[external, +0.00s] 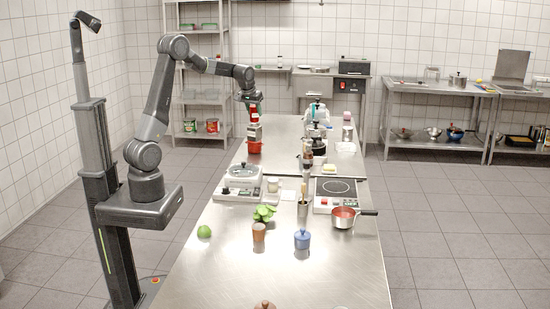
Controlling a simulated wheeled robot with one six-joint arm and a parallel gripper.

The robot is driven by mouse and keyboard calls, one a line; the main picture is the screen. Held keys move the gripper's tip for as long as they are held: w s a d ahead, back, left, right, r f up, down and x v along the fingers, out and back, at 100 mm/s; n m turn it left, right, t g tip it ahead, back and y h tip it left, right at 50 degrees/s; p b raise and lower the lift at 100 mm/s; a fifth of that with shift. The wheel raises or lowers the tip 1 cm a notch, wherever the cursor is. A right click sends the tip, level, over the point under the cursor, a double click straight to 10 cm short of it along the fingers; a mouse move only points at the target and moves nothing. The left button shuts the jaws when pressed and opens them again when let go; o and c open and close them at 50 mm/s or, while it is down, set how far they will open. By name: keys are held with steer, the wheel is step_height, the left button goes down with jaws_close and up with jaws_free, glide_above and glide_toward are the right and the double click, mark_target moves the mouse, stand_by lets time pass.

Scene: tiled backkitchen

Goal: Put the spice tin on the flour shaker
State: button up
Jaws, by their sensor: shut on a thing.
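My gripper (251,103) points down over the far left part of the steel table. It is shut on a small red item (254,114), which looks like the spice tin; the fingers hide part of it. A silvery item (254,132), which may be the flour shaker, shows directly below the red item. I cannot tell whether the two touch. A red pot-like container (255,147) shows just below the silvery item; whether it stands under or in front of it is unclear.
A scale-like appliance (239,185), a hotplate (336,190) and a red-filled saucepan (344,217) stand nearer. A blue jar (302,239), a brown cup (259,232) and a green lime (204,232) are in front. Bottles and a dark appliance (320,138) stand right of my gripper.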

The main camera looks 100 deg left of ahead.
steer(key=shift+f, duration=0.1)
steer(key=o, duration=1)
steer(key=shift+r, duration=0.5)
steer(key=b+v, duration=0.1)
steer(key=v, duration=1)
steer(key=shift+d+r, duration=0.15)
